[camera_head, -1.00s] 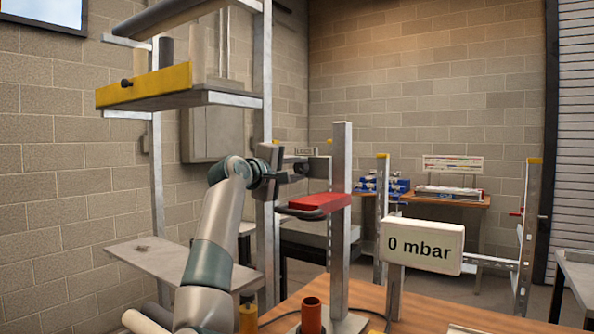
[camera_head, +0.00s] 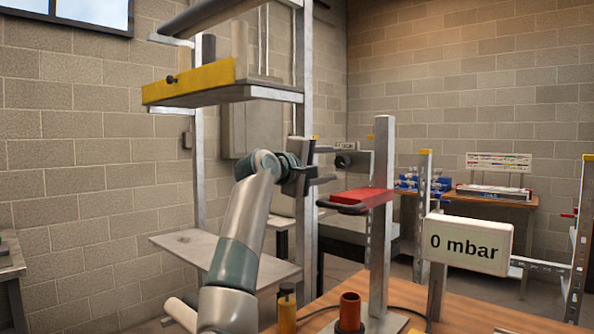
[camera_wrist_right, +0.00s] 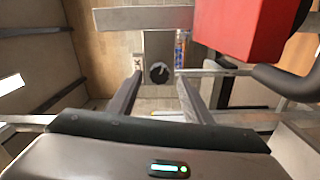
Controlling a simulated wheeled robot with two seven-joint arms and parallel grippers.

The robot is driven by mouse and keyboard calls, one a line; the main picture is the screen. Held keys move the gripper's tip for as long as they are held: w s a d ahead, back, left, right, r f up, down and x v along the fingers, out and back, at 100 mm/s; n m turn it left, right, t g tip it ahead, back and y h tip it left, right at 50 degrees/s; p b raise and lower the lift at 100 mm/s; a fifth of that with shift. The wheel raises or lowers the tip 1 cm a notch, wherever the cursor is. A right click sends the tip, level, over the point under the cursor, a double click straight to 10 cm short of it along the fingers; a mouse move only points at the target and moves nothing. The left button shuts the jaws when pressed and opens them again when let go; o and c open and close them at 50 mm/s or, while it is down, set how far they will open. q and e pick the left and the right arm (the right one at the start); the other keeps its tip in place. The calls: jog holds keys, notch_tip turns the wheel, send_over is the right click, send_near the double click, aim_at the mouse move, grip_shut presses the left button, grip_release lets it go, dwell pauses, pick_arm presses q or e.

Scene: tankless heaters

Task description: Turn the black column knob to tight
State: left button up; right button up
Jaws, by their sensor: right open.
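The black column knob (camera_head: 343,161) sits on a grey block fixed to the upright metal column (camera_head: 382,225), left of it in the head view. In the right wrist view the round black knob (camera_wrist_right: 159,73), with a light pointer mark, lies ahead between my fingers and apart from them. My right gripper (camera_head: 328,165) is open and empty, just left of the knob in the head view; in the wrist view its two fingers (camera_wrist_right: 160,95) are spread. My left gripper is not in view.
A red block (camera_head: 362,197) with a dark curved handle sticks out from the column just below the knob. A display (camera_head: 466,245) reads 0 mbar. A yellow-edged shelf (camera_head: 205,80) hangs above my arm. An orange-brown cylinder (camera_head: 350,312) stands at the column's foot.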

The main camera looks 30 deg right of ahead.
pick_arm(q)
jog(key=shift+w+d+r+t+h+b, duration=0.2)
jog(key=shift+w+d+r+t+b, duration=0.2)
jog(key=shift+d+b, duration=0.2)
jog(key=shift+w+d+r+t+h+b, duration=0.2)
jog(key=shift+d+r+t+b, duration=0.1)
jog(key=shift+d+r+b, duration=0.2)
pick_arm(e)
jog(key=v, duration=1.3)
jog(key=shift+a, duration=0.2)
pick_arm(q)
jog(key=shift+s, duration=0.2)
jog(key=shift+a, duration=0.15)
